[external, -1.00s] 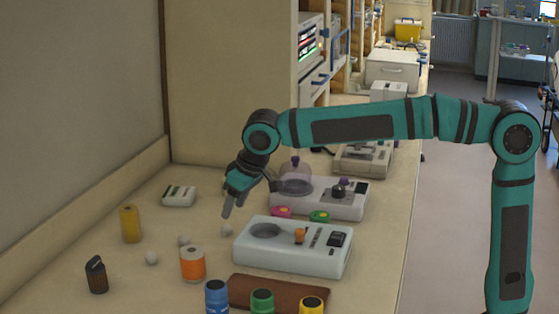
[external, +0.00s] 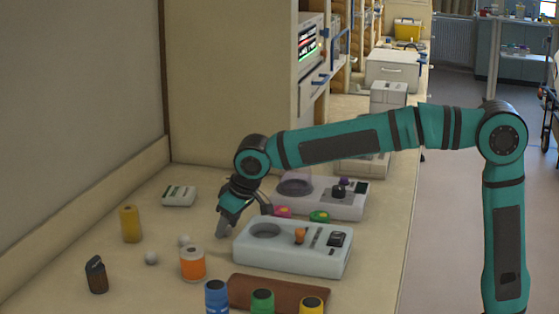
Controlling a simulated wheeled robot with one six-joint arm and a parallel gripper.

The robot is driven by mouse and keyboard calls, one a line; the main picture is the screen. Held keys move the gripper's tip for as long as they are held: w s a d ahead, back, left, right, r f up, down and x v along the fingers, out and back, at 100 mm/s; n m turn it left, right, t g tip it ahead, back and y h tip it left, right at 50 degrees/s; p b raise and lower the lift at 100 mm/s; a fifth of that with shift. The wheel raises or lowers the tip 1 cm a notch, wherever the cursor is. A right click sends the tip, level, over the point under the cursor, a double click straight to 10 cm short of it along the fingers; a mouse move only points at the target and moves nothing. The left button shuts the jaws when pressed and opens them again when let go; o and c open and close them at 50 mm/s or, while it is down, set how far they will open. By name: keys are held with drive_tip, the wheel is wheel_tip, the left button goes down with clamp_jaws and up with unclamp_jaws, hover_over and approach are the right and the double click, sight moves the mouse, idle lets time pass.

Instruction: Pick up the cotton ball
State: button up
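Two small whitish balls that look like cotton balls rest on the bench: one ball (external: 151,258) lies left of the orange-and-white jar, and another ball (external: 184,240) lies just behind that jar. A third ball, seen earlier right of these, is now hidden at my gripper's near finger. My gripper (external: 245,222) points down close to the bench, beside the left end of the front pale device. Its two fingers are spread apart. I cannot tell whether the hidden ball lies between them, and I see nothing held.
A yellow cylinder (external: 130,224) and a dark canister (external: 96,275) stand left. The bench's left back is mostly clear.

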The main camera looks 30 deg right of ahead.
drive_tip(key=c, duration=0.9)
drive_tip(key=shift+r, duration=0.1)
wheel_tip(320, 180, up, 18)
drive_tip(key=shift+f, duration=0.1)
